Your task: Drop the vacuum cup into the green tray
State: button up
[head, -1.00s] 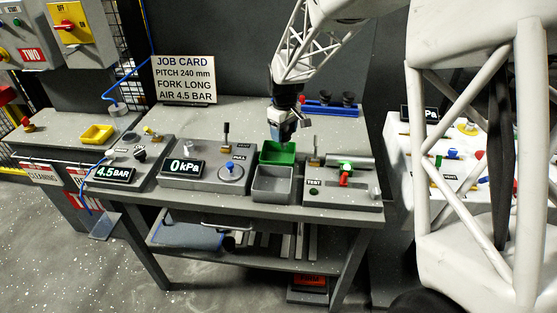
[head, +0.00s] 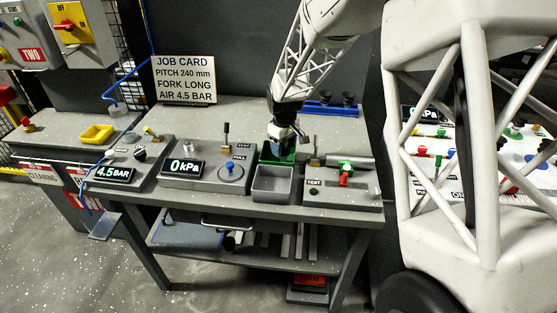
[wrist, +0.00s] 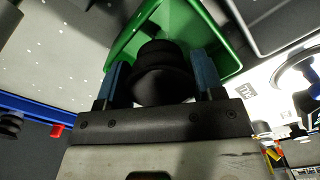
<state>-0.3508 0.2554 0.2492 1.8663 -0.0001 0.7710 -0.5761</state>
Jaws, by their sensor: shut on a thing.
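The green tray (head: 277,152) sits on the grey bench behind a grey tray. In the head view my gripper (head: 281,148) is low over the green tray and covers part of it. In the wrist view the black vacuum cup (wrist: 162,72) is between the two blue fingers of my gripper (wrist: 163,82), which is shut on it. The green tray (wrist: 222,38) shows behind the cup, with its walls on both sides. I cannot tell whether the cup touches the tray.
The grey tray (head: 272,184) stands directly in front of the green one. A blue rack (head: 331,109) with black cups is at the back right. A gauge panel reading 0 kPa (head: 184,167) is left, and a TEST panel (head: 335,190) with a red valve is right.

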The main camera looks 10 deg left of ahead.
jog(key=o, duration=1)
jog(key=shift+r, duration=3.85)
jog(key=shift+d+r, duration=0.1)
